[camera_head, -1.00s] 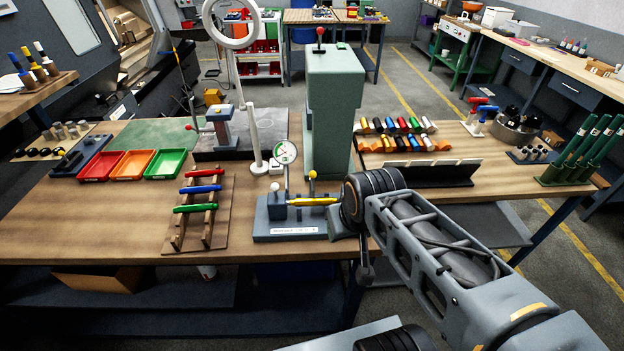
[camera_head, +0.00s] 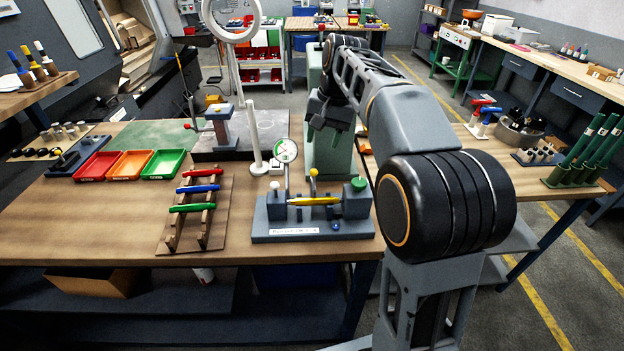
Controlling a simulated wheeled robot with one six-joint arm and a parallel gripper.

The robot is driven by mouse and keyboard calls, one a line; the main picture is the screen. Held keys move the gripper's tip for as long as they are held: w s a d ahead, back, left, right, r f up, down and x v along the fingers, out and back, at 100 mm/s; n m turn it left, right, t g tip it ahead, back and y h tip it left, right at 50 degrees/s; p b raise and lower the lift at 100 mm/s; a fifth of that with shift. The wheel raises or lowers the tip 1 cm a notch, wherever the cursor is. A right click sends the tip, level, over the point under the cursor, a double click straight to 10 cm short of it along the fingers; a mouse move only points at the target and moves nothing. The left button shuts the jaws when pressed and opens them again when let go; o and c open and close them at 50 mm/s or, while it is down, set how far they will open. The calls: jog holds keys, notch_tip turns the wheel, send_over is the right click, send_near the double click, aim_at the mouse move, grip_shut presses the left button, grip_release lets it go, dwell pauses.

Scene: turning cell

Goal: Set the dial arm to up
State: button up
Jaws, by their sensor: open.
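A fixture (camera_head: 268,233) with a dark blue-grey base and a white label stands near the front edge of the bench. A round white dial gauge (camera_head: 286,151) with green and red marks stands above it on a thin upright stem. A short yellow-knobbed lever (camera_head: 313,174) points up beside it. I cannot tell which of these parts is the dial arm. A yellow spindle-shaped workpiece (camera_head: 314,201) lies level between the fixture's end blocks. My gripper (camera_head: 325,133) is open, in front of the green press, above and right of the dial, apart from it.
The green press (camera_head: 328,157) stands behind the fixture, partly hidden by my arm. A white ring lamp (camera_head: 231,36) stands behind left. A wooden rack (camera_head: 188,242) with coloured handles is left of the fixture. Red, orange and green trays (camera_head: 162,164) lie farther left.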

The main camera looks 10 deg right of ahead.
aim_at(315, 170)
jog(key=f, duration=0.4)
jog(key=a+f, duration=0.1)
jog(key=f, duration=0.3)
jog(key=w+a+f, duration=0.1)
jog(key=f, duration=0.4)
jog(key=shift+a+f, duration=0.1)
jog(key=shift+a, duration=0.1)
grip_shut()
